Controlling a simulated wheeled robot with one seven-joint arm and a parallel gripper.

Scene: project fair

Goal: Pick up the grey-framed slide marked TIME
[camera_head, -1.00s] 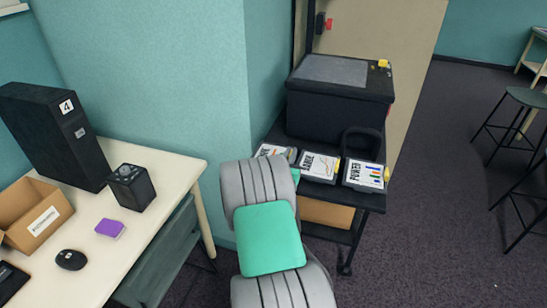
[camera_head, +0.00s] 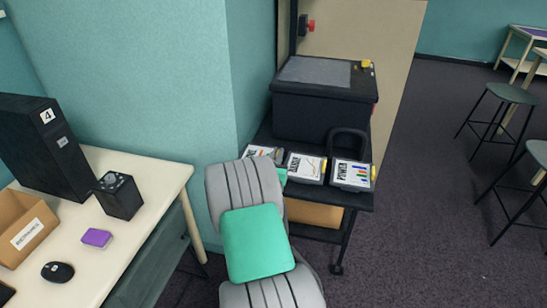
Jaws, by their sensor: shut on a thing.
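Three grey-framed slides stand in a row on the black cart: a left one (camera_head: 262,152) partly hidden by my arm, a middle one (camera_head: 305,168) whose label is too small to read surely, and a right one (camera_head: 352,174) marked POWER. I cannot make out a slide marked TIME. My grey and green arm reaches towards the cart from the bottom of the view. My gripper is hidden behind my arm, so I cannot see its fingers or anything in them.
The black cart (camera_head: 362,200) carries a large black box (camera_head: 325,112) behind the slides. A cream desk (camera_head: 160,172) at left holds a small black cube (camera_head: 118,197), a purple block (camera_head: 97,238), a mouse (camera_head: 57,271) and a cardboard box (camera_head: 25,228). Stools (camera_head: 512,94) stand right; floor between is clear.

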